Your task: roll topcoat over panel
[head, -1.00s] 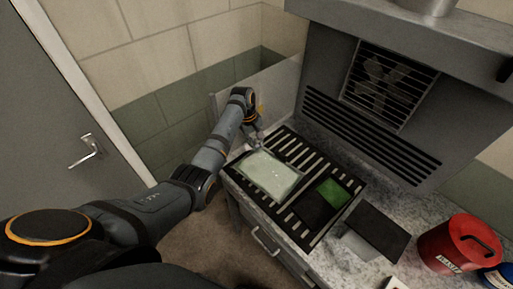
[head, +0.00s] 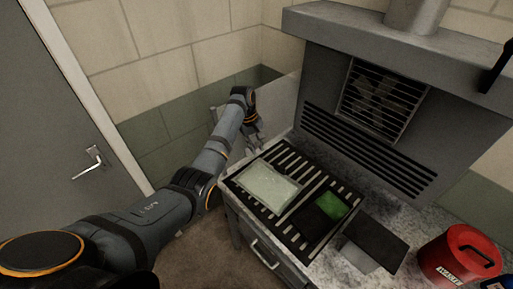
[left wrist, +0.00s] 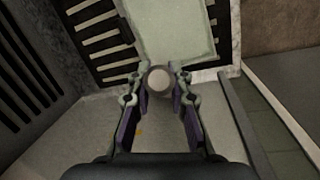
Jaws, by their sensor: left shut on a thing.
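A pale greenish-white panel (head: 267,187) lies flat on the dark slotted rack of the bench; it also shows at the top of the left wrist view (left wrist: 168,38). My left gripper (head: 252,142) is beyond the panel's far left edge, near the bench's back corner. In the left wrist view my left gripper (left wrist: 158,82) is shut on a grey, round-ended thing (left wrist: 158,79), seen nearly end-on between the fingertips. It may be the roller's handle; its roller head is not visible. My right gripper is not in view.
A green patch (head: 331,206) lies on the rack's right part. A dark-topped box (head: 376,241) and a red bin (head: 458,262) stand to the right. A grey vented hood (head: 378,110) rises behind the bench. A translucent upright sheet (head: 275,105) stands behind my left gripper.

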